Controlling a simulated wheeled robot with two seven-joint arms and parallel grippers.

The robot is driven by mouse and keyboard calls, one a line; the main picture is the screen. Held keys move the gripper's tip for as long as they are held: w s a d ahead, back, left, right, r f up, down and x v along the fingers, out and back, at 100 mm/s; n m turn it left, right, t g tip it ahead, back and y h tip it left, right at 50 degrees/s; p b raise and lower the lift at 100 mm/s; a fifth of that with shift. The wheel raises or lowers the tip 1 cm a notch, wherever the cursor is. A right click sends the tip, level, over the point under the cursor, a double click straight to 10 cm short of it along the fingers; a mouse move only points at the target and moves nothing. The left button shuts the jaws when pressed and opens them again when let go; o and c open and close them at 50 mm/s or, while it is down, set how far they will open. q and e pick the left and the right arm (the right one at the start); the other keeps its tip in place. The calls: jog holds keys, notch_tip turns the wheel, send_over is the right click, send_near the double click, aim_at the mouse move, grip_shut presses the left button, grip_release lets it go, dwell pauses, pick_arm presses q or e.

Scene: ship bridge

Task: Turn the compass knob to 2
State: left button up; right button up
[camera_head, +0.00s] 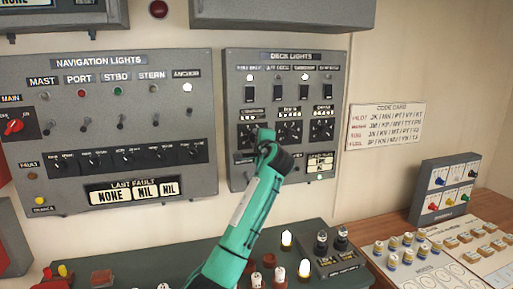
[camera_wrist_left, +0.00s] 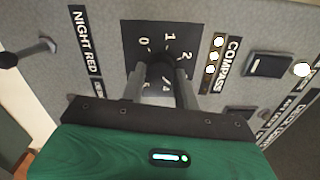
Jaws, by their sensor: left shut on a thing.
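The compass knob (camera_wrist_left: 163,72) is dark and sits on a black dial plate (camera_wrist_left: 133,34) marked 0, 1, 2 and, lower, 4. The word COMPASS runs along its right side in the left wrist view. My left gripper (camera_wrist_left: 163,88) is shut on the knob, one finger on each side. Which number the knob points to I cannot tell. In the head view my green left arm reaches up to the lower left of the deck lights panel (camera_head: 237,95), where my left gripper (camera_head: 262,138) partly covers the leftmost dial. My right gripper is not in view.
Two more dials, the middle one (camera_head: 288,132) and the right one (camera_head: 322,129), sit close beside the held knob. The navigation lights panel (camera_head: 110,62) is to the left. A console (camera_head: 150,265) with raised knobs and lamps lies below my arm.

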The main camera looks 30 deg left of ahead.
pick_arm(q)
jog(key=shift+f+n+b, duration=0.15)
jog(key=shift+n+b, duration=4.15)
jog(key=shift+n, duration=2.5)
jog(key=o, duration=0.7)
jog(key=shift+o, duration=1.3)
jog(key=shift+s, duration=0.1)
